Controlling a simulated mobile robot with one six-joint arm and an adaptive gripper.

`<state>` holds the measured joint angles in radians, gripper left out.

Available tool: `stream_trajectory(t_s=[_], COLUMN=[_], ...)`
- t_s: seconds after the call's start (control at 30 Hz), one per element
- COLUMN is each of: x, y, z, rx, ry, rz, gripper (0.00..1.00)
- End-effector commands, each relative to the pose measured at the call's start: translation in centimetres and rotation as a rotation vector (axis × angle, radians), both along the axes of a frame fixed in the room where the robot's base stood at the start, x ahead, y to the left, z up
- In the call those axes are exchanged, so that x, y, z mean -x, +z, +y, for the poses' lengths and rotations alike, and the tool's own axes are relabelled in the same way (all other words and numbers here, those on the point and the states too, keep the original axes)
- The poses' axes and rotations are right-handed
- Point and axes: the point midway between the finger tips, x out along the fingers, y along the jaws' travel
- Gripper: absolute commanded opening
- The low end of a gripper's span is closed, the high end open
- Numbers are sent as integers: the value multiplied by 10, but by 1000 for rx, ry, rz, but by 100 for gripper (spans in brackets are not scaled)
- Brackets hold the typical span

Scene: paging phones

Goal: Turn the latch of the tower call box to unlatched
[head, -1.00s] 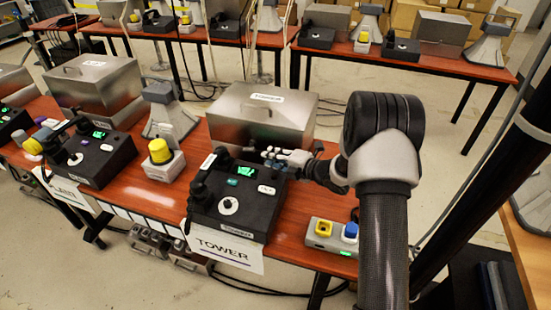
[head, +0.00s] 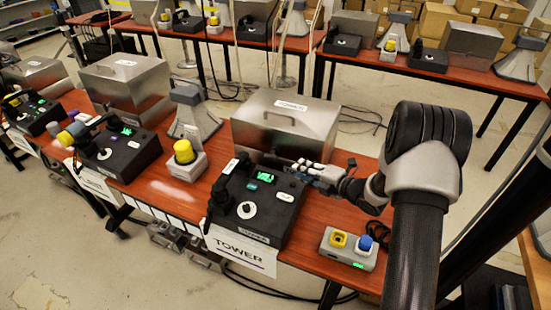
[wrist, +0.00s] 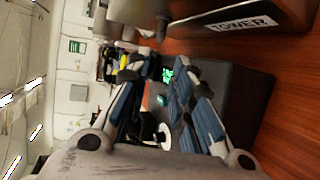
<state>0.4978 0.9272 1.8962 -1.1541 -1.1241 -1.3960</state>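The tower call box (head: 285,124) is a silver metal box with a sloped lid, a handle and a TOWER label, on the red-brown table. It also shows at the top of the wrist view (wrist: 190,30). A small grey knob-like part (wrist: 150,28) juts from its edge there; I cannot tell whether it is the latch or how it is turned. My gripper (head: 303,167) is low at the front right of the box, behind the black TOWER phone (head: 268,222). In the wrist view my gripper (wrist: 160,70) has its fingers apart, with nothing seen held between them.
The black phone with a green display stands close in front of the gripper. A yellow-topped beacon (head: 186,158) and a grey horn (head: 192,118) stand left of the box. A grey button unit (head: 348,250) with yellow and blue buttons is at right. Bare table lies right of the box.

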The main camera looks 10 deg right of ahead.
Motion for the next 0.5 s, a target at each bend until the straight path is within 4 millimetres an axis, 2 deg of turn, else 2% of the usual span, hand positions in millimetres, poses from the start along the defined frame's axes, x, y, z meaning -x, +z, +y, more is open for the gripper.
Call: stream_trajectory(t_s=[0.5], x=[-92], y=[-36], z=[56], rx=[0], ry=[1], rz=[-1], gripper=[22])
